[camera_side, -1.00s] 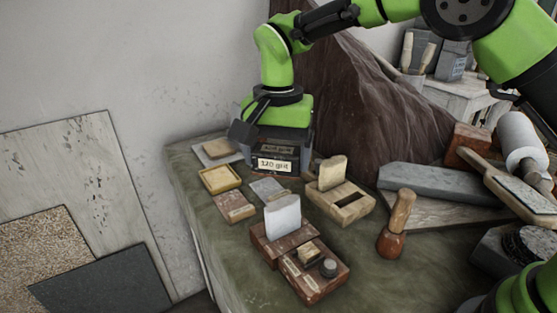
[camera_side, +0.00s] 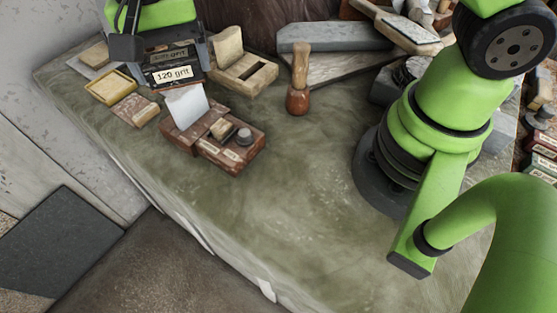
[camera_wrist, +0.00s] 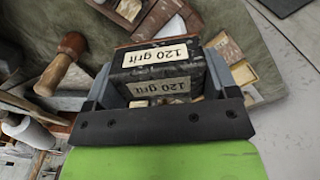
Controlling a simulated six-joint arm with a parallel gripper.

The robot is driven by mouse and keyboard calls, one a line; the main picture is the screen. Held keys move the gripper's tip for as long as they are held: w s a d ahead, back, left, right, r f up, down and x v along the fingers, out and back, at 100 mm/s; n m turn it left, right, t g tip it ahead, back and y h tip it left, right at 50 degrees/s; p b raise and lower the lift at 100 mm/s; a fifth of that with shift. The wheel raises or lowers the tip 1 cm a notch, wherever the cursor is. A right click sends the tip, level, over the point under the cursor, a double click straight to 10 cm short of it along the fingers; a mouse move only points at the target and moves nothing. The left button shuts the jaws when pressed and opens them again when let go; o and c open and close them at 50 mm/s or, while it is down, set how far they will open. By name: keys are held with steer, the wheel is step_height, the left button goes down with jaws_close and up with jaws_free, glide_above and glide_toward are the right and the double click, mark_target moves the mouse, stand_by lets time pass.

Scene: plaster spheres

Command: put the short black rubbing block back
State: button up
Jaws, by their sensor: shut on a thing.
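The short black block (camera_side: 172,75) carries a pale "120 grit" label, with a second, darker label above it in the side view. My gripper (camera_side: 168,62) is shut on it, a finger at each side, and holds it near the far left of the bench. In the wrist view the black block (camera_wrist: 158,66) sits between the fingers of my gripper (camera_wrist: 160,78), with labels on two faces. Whether its underside touches anything cannot be told. The block hides the bench behind it. No empty place for it can be made out for certain.
A white upright piece (camera_side: 186,104) in a red-brown holder stands just in front of the block. A slotted wooden block (camera_side: 243,73) is to its right, a yellow-filled tray (camera_side: 110,88) to its left. A wood-handled tool (camera_side: 299,80) stands farther right. The front bench is clear.

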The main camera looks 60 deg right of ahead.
steer(key=s+f+n, duration=0.2)
steer(key=s+f, duration=0.1)
steer(key=s, duration=0.5)
steer(key=n, duration=0.1)
glide_above(283, 180)
step_height(283, 180, down, 7)
steer(key=shift+f, duration=2.65)
steer(key=shift+f, duration=0.15)
steer(key=o, duration=0.9)
